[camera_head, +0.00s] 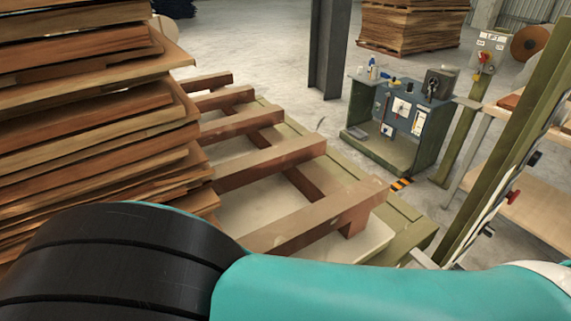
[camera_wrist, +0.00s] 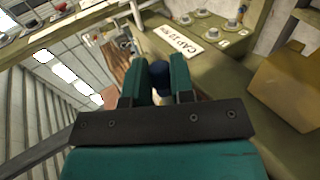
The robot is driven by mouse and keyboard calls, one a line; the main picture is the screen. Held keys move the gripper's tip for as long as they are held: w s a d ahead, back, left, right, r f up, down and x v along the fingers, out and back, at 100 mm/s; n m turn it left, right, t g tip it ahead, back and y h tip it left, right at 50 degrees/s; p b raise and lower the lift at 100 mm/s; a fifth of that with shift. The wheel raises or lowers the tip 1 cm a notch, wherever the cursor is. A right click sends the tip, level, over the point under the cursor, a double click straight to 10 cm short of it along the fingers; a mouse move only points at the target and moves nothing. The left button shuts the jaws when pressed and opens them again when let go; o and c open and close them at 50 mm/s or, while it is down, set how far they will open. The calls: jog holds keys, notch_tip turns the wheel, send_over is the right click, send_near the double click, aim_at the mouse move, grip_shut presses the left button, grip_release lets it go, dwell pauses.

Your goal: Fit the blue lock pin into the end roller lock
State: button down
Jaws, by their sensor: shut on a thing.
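My gripper (camera_wrist: 159,66) shows in the wrist view with its two teal fingers close together. Between them is a dark blue rounded piece (camera_wrist: 160,76), which appears to be the blue lock pin. Its far end and tip are hidden. The fingers reach out beside an olive-green machine surface (camera_wrist: 215,68), and I cannot tell whether the pin touches anything. I cannot make out the end roller lock for certain in either view. In the head view my arm crosses the bottom and my gripper is out of sight.
In the wrist view, a lettered label (camera_wrist: 175,40) and several round metal fittings (camera_wrist: 231,25) sit on the green surface. An olive-brown block (camera_wrist: 288,88) stands at right. The head view shows stacked veneer (camera_head: 90,130), brown beams (camera_head: 270,160), a tool bench (camera_head: 390,125) and a steel post (camera_head: 329,45).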

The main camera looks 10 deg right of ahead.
dwell(0.4)
jog(key=shift+w+d+f+m+g, duration=0.15)
jog(key=shift+m+g, duration=0.45)
jog(key=shift+g, duration=0.4)
jog(key=shift+w+a+p, duration=0.15)
jog(key=shift+w+a, duration=0.05)
jog(key=shift+w, duration=0.45)
jog(key=shift+w+a+p, duration=0.1)
jog(key=shift+w+a, duration=0.15)
jog(key=shift+w, duration=0.35)
jog(key=shift+w+a+p, duration=0.15)
jog(key=shift+w+a, duration=0.05)
jog(key=shift+w, duration=0.45)
dwell(0.8)
jog(key=c, duration=0.9)
grip_release()
